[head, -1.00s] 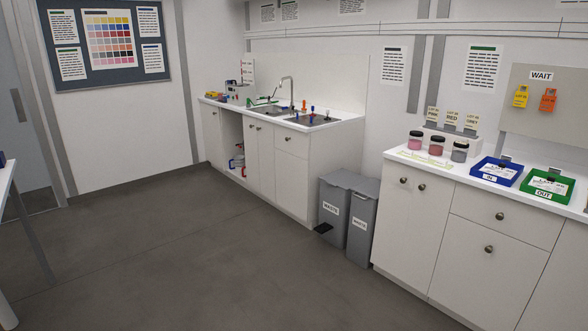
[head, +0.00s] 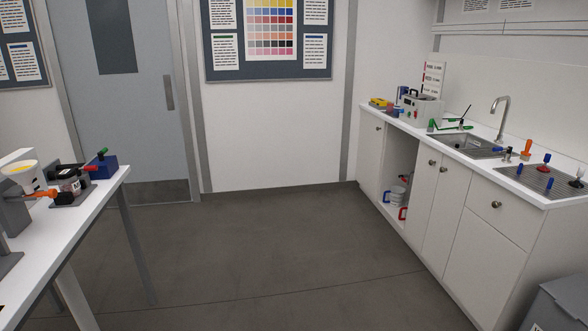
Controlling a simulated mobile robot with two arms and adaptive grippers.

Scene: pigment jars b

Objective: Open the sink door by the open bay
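The sink cabinet stands along the right wall in the head view. Its open bay (head: 402,165) has no door and holds bottles with red and blue handles. To the right of the bay is a white sink door (head: 424,195) with a round knob (head: 431,162) near its top. A second white door (head: 447,214) with its own knob is beside it. Both doors look shut. The sink basin (head: 466,146) and tap (head: 501,117) are on top. Neither of my grippers shows.
A white table (head: 82,204) with tools stands at the left. A grey bin (head: 563,308) is at the lower right. The grey floor (head: 270,250) between table and cabinet is clear. A closed grey door (head: 125,130) is in the back wall.

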